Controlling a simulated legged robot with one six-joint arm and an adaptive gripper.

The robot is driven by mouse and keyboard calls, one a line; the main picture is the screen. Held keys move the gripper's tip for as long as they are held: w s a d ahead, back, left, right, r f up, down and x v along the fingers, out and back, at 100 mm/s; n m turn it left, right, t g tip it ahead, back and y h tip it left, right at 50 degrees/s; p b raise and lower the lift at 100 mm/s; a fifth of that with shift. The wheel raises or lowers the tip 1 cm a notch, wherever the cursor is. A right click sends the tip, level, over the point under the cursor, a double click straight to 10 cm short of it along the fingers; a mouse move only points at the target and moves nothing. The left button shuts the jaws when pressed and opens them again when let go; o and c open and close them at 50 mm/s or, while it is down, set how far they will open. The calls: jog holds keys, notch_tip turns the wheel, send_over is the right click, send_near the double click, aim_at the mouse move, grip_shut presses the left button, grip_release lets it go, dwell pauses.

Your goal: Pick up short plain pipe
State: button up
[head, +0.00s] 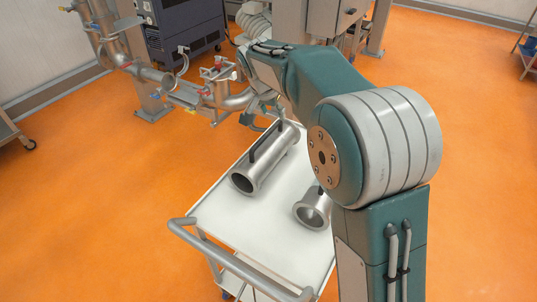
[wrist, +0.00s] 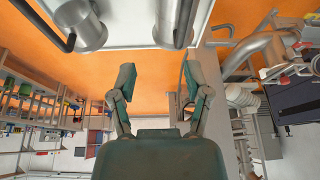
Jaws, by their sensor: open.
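Two grey metal pipes lie on the white cart top (head: 240,212) in the head view. The left pipe (head: 262,168) looks longer and has a black handle along it. The right pipe (head: 312,212) shows its open near end; my arm hides much of it, so its length cannot be told. Which one is the short plain pipe is unclear. My gripper (head: 262,121) is past the far end of the left pipe. In the wrist view my gripper (wrist: 159,77) is open and empty, with pipe ends (wrist: 88,35) and (wrist: 176,36) above it in the picture, apart from its fingers.
The cart's grey push handle (head: 235,262) is at the near edge. Metal piping with valves (head: 215,92) stands beyond the cart at the left, near a dark cabinet (head: 180,25). Open orange floor (head: 90,200) lies left of the cart.

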send_near(266, 133)
jog(key=w+f, duration=0.1)
jog(key=f, duration=0.2)
jog(key=w+f, duration=0.1)
jog(key=d+f, duration=0.1)
jog(key=shift+w+f+m, duration=0.15)
jog(key=shift+f+m, duration=0.1)
jog(key=shift+m, duration=0.05)
jog(key=shift+d+f, duration=0.2)
jog(key=shift+d, duration=0.15)
jog(key=x, duration=0.4)
jog(key=shift+a+f, duration=0.5)
jog(key=shift+d, duration=0.5)
jog(key=shift+a+f, duration=0.1)
jog(key=shift+a, duration=0.05)
